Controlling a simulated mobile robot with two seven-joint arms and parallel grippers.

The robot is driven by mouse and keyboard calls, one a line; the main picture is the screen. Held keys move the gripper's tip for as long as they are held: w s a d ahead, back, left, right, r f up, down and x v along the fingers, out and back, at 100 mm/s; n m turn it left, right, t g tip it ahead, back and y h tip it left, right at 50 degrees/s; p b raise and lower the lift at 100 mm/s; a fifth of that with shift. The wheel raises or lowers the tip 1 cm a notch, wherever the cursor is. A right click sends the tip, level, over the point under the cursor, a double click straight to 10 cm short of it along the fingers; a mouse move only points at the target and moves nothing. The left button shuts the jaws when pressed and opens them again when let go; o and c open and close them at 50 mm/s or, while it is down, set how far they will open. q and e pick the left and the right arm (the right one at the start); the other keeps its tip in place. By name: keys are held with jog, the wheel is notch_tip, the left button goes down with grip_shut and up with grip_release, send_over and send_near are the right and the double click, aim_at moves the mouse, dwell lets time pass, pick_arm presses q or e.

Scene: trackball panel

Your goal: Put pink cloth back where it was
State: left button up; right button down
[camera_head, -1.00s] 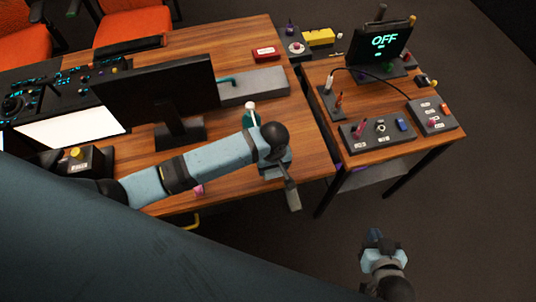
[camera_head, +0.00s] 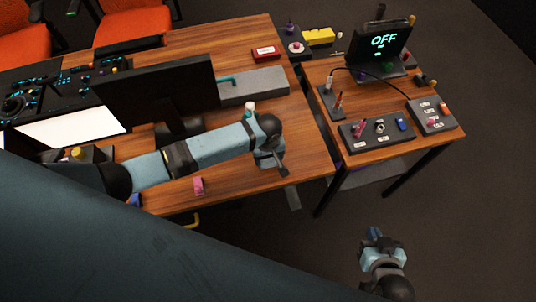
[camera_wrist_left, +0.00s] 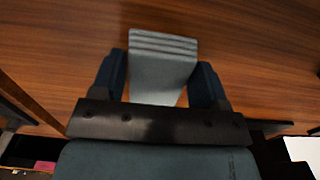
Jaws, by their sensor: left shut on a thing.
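A small pink thing (camera_head: 199,185) stands on the wooden desk near its front edge, just below my left forearm in the head view. It is too small to tell whether it is the pink cloth. My left gripper (camera_head: 268,160) is low over the right part of the desk, partly hidden by its own wrist. In the left wrist view its blue fingers (camera_wrist_left: 160,85) are shut on a grey ridged piece (camera_wrist_left: 163,65), with wood grain beyond. My right gripper (camera_head: 374,236) hangs over the dark floor, away from both desks; its jaw gap is unclear.
A white-topped item (camera_head: 250,106) stands just behind my left wrist. A grey block (camera_head: 255,86) and red box (camera_head: 265,53) lie farther back.

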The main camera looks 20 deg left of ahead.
pick_arm(q)
jog(key=o, duration=0.8)
jog(key=shift+o, duration=0.2)
notch_tip(320, 180, up, 12)
jog(key=s+d+f+m+t+h, duration=0.3)
jog(key=s+f+m+t+h, duration=0.15)
jog(key=s, duration=0.25)
jog(key=s+a+m+t+y, duration=0.1)
jog(key=s+a+m+t, duration=0.4)
jog(key=s, duration=0.4)
jog(key=a+t, duration=0.1)
jog(key=a, duration=0.1)
jog(key=shift+s+a, duration=0.2)
jog(key=shift+a, duration=0.1)
jog(key=shift+r+m+t+p, duration=0.2)
jog(key=shift+m+t+p, duration=0.05)
jog(key=shift+p, duration=0.05)
